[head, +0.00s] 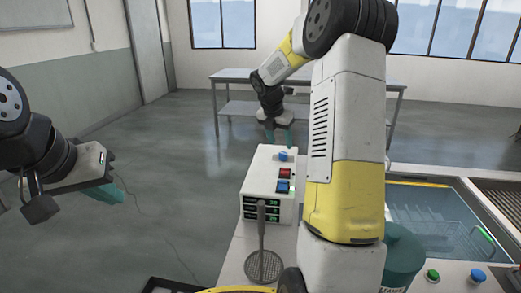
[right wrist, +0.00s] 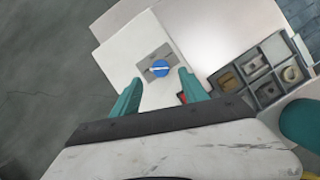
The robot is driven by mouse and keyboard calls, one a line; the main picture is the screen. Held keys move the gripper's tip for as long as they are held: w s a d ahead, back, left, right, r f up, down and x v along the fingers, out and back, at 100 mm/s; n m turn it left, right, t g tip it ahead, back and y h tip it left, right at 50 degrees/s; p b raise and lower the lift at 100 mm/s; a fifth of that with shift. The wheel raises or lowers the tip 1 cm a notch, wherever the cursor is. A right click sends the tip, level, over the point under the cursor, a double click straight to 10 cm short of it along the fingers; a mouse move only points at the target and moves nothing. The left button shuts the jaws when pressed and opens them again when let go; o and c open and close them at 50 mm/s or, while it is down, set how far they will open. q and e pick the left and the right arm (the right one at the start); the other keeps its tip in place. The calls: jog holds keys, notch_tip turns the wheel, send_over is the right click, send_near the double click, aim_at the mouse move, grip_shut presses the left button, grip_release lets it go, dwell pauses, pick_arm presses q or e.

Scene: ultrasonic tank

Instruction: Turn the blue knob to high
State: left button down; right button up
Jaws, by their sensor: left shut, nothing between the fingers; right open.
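The blue knob (head: 283,156) sits on top of the white control box (head: 258,175). In the right wrist view the blue knob (right wrist: 160,68) has a white pointer line and sits on a grey plate, seen just beyond and between the fingertips. My right gripper (head: 279,135) is above the far end of the box; in its wrist view (right wrist: 155,82) its two teal fingers are apart with nothing between them. The knob's scale marks are too small to read. My left gripper (head: 118,194) is shut and empty at the left, over the floor, away from the box.
A red switch (head: 285,174) and a blue switch (head: 283,186) are on the box, near the knob. A strainer (head: 263,262) lies in front. The water tank (head: 435,220) is at the right, with green (head: 432,275) and blue (head: 478,275) buttons nearby. My right arm hides part of the bench.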

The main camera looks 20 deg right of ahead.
aim_at(283, 154)
jog(key=x, duration=0.6)
grip_shut()
